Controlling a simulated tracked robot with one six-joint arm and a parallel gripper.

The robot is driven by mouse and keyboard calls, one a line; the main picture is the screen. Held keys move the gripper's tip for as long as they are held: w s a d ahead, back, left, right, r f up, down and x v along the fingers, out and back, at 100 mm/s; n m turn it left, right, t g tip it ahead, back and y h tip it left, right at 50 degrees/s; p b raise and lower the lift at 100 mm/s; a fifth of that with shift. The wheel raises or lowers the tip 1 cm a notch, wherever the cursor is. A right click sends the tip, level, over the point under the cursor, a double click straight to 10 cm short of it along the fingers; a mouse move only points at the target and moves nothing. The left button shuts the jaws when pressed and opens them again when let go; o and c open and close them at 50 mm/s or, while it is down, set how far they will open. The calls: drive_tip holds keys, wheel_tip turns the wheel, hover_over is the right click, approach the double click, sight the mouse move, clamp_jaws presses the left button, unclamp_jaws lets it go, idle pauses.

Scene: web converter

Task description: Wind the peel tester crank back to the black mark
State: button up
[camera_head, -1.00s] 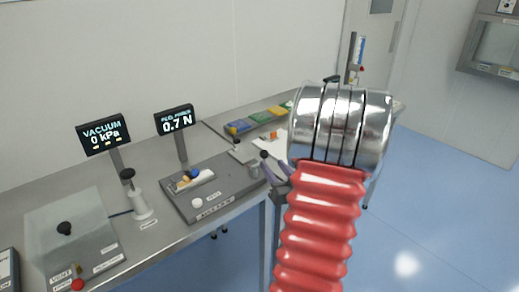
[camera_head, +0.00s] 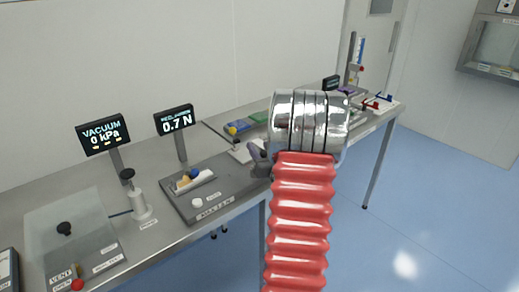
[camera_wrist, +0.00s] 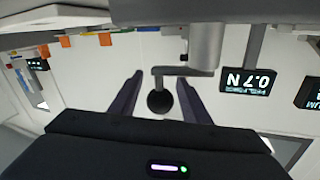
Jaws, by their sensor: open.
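The peel tester (camera_head: 232,186) is a grey plate on the bench with a small white carriage and blue and yellow parts. Its display (camera_head: 174,122) reads 0.7 N, and also shows in the wrist view (camera_wrist: 248,80). The wrist view is upside down. There, the crank's dark round knob (camera_wrist: 160,103) hangs from a grey crank arm (camera_wrist: 172,71) on a metal post (camera_wrist: 206,47). My gripper (camera_wrist: 160,78) is open, with one dark finger on each side of the knob and gaps visible. In the head view my gripper (camera_head: 259,158) hides the crank. I cannot make out the black mark.
A vacuum display (camera_head: 103,134) reads 0 kPa, left of the tester. A white hand pump (camera_head: 139,205) and a clear-lidded plate (camera_head: 70,232) stand there. Coloured pads (camera_head: 238,128) lie behind. Blue floor (camera_head: 420,220) is free at right.

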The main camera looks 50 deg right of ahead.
drive_tip(key=shift+c, duration=0.5)
drive_tip(key=c, duration=0.9)
drive_tip(key=shift+s+m+g+h, duration=0.3)
drive_tip(key=shift+m+h, duration=0.1)
drive_tip(key=shift+h, duration=0.1)
drive_tip(key=shift+c, duration=0.2)
drive_tip(key=shift+s+d+m+g+h, duration=0.1)
drive_tip(key=shift+s+m+g+h, duration=0.2)
drive_tip(key=shift+m+g+h, duration=0.4)
drive_tip(key=shift+s+m+g+h, duration=0.25)
drive_tip(key=shift+m+g+h, duration=0.25)
drive_tip(key=shift+h, duration=0.3)
drive_tip(key=shift+s+m+g+h, duration=0.5)
drive_tip(key=shift+m+g+h, duration=0.35)
drive_tip(key=shift+g, duration=0.35)
drive_tip(key=shift+s+m+g+h, duration=0.45)
drive_tip(key=shift+m+g+h, duration=0.3)
drive_tip(key=shift+m+g, duration=0.35)
drive_tip(key=shift+s+a+m+g+h, duration=0.4)
drive_tip(key=shift+m+g, duration=0.45)
drive_tip(key=shift+g, duration=0.55)
drive_tip(key=shift+s+a+m+g+h, duration=0.2)
drive_tip(key=shift+s+m+g, duration=0.25)
drive_tip(key=shift+m+g, duration=0.7)
drive_tip(key=shift+s+a+m+g+h, duration=0.25)
drive_tip(key=shift+s+m+g, duration=0.25)
drive_tip(key=shift+g, duration=1.15)
drive_tip(key=o, duration=1)
